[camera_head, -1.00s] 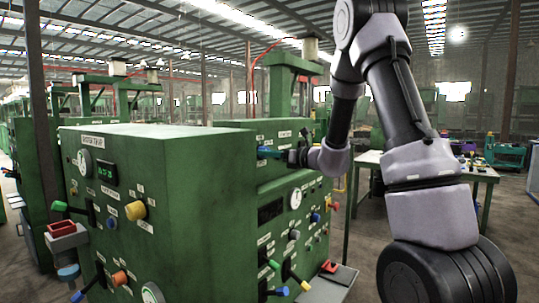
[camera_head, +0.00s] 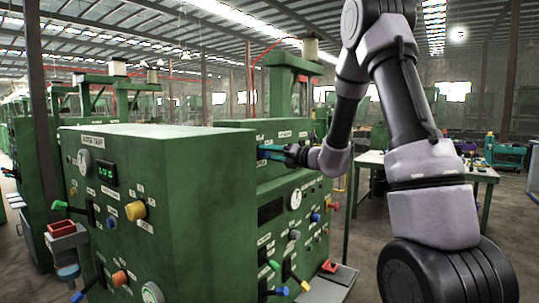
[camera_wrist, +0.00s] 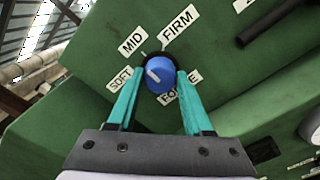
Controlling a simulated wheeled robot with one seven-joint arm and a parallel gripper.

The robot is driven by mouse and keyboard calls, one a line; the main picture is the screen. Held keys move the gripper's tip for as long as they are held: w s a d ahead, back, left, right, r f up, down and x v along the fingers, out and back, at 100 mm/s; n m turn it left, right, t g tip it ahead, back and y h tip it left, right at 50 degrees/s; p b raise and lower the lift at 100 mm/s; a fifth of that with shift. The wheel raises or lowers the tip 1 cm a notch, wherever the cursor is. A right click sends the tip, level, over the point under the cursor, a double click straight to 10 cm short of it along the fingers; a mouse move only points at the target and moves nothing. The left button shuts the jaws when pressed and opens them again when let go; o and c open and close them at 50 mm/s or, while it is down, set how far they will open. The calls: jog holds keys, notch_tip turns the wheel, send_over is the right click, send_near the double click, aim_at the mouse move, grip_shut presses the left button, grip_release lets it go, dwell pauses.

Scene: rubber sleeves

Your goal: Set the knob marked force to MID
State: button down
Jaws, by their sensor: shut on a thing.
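The force knob (camera_wrist: 160,75) is a blue round knob with a white pointer line on the green panel in the wrist view. The pointer is tilted up and left, roughly between the SOFT label (camera_wrist: 120,80) and the MID label (camera_wrist: 132,43). The FIRM label (camera_wrist: 178,27) is at the upper right. In the head view my gripper (camera_head: 268,153) reaches the rear green cabinet; the knob itself cannot be made out there.
A dark bar-shaped handle (camera_wrist: 268,24) sticks out at the upper right of the wrist view. A nearer green cabinet (camera_head: 150,230) with knobs and levers stands at the left in the head view. A table (camera_head: 375,160) stands behind my arm.

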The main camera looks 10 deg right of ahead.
dwell(0.4)
jog(key=shift+c, duration=1.6)
grip_release()
jog(key=shift+d, duration=0.1)
jog(key=v, duration=1)
jog(key=shift+s+d, duration=0.2)
jog(key=shift+s, duration=0.1)
